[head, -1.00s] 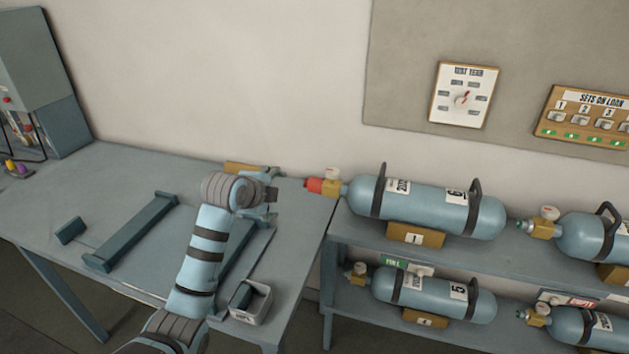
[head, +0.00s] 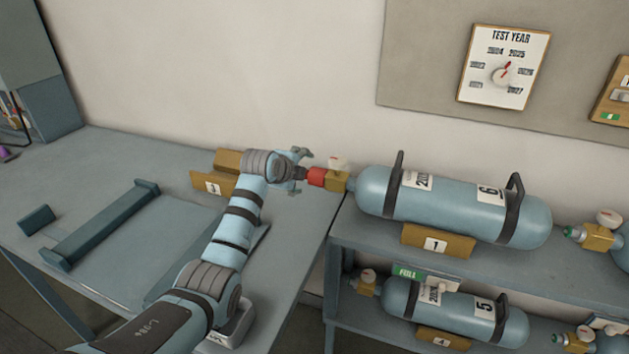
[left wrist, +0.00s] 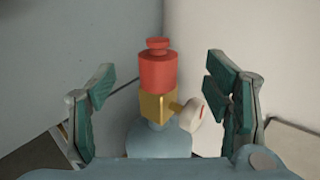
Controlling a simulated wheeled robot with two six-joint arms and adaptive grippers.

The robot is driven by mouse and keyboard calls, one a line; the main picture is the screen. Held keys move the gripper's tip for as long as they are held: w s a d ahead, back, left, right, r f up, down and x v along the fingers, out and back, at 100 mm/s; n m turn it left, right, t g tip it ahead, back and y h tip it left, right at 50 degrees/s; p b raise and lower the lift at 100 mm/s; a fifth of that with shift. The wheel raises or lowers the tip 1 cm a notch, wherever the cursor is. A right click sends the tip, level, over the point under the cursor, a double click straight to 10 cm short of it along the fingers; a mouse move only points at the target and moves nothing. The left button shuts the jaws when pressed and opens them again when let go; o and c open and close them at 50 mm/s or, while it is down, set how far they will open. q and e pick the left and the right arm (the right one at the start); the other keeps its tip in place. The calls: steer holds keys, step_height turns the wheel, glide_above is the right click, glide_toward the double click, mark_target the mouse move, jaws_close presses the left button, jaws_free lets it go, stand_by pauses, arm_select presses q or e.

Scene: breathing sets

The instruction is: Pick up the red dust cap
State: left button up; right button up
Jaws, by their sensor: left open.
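The red dust cap (head: 316,177) sits on the brass valve (head: 337,181) of the blue cylinder marked 6 (head: 450,205), which lies on the upper shelf. My left gripper (head: 300,172) is just left of the cap in the head view. In the left wrist view the gripper (left wrist: 160,97) is open, with one finger on each side of the cap (left wrist: 157,70) and clear gaps between. The brass valve (left wrist: 152,106) and its white knob (left wrist: 194,111) show below the cap. My right gripper is not in view.
A wooden block with a number tag (head: 213,184) stands on the bench (head: 110,165) behind my arm. Dark rails (head: 105,222) lie on the bench. Cylinder 5 (head: 455,312) lies on the shelf below. The wall is close behind.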

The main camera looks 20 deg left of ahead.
mark_target(309, 175)
arm_select(q)
steer(key=shift+x, duration=0.95)
steer(key=w+f+b, duration=0.2)
steer(key=b, duration=0.1)
steer(key=shift+w+d+f, duration=0.3)
steer(key=shift+d+f, duration=0.05)
steer(key=shift+d, duration=0.05)
steer(key=shift+w+f+b, duration=0.25)
steer(key=shift+w+b, duration=0.1)
steer(key=shift+w, duration=0.15)
steer(key=shift+r, duration=0.15)
steer(key=shift+c, duration=0.6)
steer(key=shift+s, duration=0.1)
steer(key=c, duration=0.8)
